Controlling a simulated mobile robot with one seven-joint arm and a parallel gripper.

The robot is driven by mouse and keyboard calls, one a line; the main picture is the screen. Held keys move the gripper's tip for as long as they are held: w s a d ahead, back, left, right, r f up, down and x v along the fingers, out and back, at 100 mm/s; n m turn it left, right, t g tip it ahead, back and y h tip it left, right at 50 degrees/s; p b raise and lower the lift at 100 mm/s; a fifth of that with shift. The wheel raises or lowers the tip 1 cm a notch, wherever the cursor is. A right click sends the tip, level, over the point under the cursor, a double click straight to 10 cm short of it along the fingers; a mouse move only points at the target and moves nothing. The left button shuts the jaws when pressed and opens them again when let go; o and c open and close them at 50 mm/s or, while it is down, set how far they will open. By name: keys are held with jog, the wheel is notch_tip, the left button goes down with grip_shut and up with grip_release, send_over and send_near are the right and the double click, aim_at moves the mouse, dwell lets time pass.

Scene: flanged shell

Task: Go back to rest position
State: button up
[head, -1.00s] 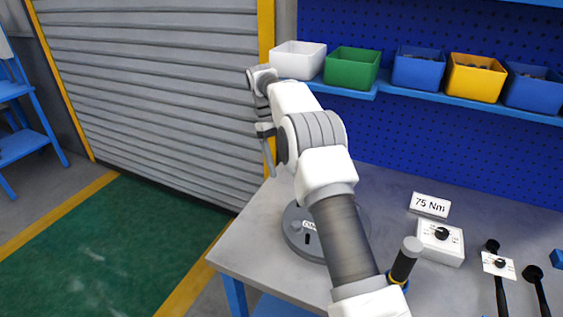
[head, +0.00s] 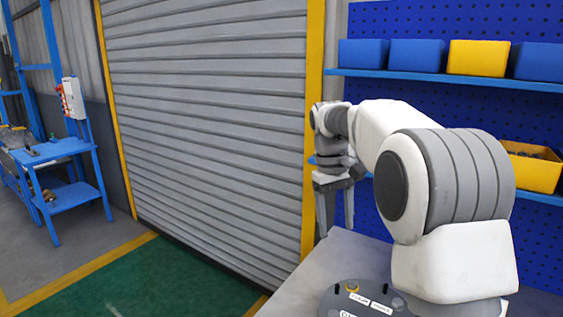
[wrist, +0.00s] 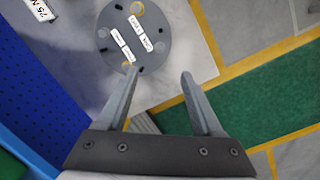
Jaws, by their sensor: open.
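My gripper (head: 335,212) hangs in front of the shutter's yellow right frame in the head view, fingers pointing down. In the wrist view its two fingers (wrist: 157,85) are apart with nothing between them. A round grey flanged shell (head: 352,303) lies on the bench at the bottom of the head view, partly cut off and partly behind my arm. In the wrist view the shell (wrist: 112,50) shows from above, with white labels and a yellow-ringed hole. My gripper is above the bench and apart from the shell.
Blue shelves hold blue and yellow bins (head: 478,57) at the right. A closed roller shutter (head: 210,120) stands behind. A blue stand (head: 65,170) is at the left. Green floor (head: 165,285) is clear.

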jog(key=s+d+r+m+t, duration=0.1)
jog(key=s+r+t, duration=0.15)
jog(key=s, duration=0.55)
jog(key=s+d+r+m+t, duration=0.1)
jog(key=s+r, duration=0.2)
jog(key=s, duration=0.5)
jog(key=s+f+m+t, duration=0.1)
jog(key=s+f, duration=0.2)
jog(key=s, duration=0.3)
jog(key=s+f+m+t+y, duration=0.1)
jog(key=s+f+t, duration=0.1)
jog(key=s, duration=0.4)
jog(key=shift+s+f, duration=0.15)
jog(key=shift+f, duration=0.3)
